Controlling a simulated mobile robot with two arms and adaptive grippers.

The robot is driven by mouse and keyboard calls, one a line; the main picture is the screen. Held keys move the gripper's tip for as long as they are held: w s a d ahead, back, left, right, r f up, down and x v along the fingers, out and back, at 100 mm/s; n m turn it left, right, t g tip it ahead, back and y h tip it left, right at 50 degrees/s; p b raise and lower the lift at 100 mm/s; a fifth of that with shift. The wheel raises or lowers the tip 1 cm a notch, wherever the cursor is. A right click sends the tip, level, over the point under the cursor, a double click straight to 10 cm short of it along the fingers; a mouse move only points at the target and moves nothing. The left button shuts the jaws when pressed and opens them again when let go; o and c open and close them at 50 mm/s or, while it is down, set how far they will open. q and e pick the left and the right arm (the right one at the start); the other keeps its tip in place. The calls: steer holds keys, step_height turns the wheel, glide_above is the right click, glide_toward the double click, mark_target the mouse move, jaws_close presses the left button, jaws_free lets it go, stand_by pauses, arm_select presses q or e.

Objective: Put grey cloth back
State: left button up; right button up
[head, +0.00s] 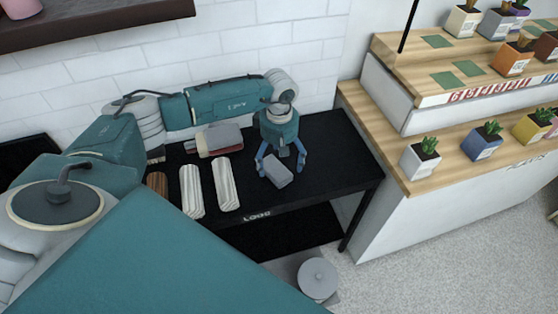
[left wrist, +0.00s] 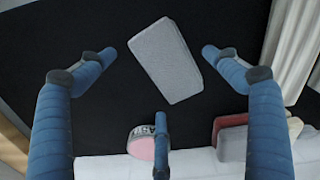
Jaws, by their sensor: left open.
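The grey cloth (head: 279,173), a small folded grey block, lies on the black table (head: 330,160) near its right part. It also shows in the left wrist view (left wrist: 166,60), lying tilted on the dark surface. My left gripper (head: 280,165) is over the cloth with its blue fingers spread to either side of it. In the left wrist view the open left gripper (left wrist: 158,56) frames the cloth between two fingertips, apart from it on both sides. A third finger points in from the bottom. My right gripper is not in view.
Left of the cloth lie two striped rolls (head: 227,184) and a stack of grey and red folded cloths (head: 219,140). A pink round item (left wrist: 141,142) sits near the wall. A wooden-topped stand (head: 400,160) with potted plants borders the table's right.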

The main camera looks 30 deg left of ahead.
mark_target(279, 166)
arm_select(q)
step_height(279, 166, up, 11)
steer(key=p, duration=0.5)
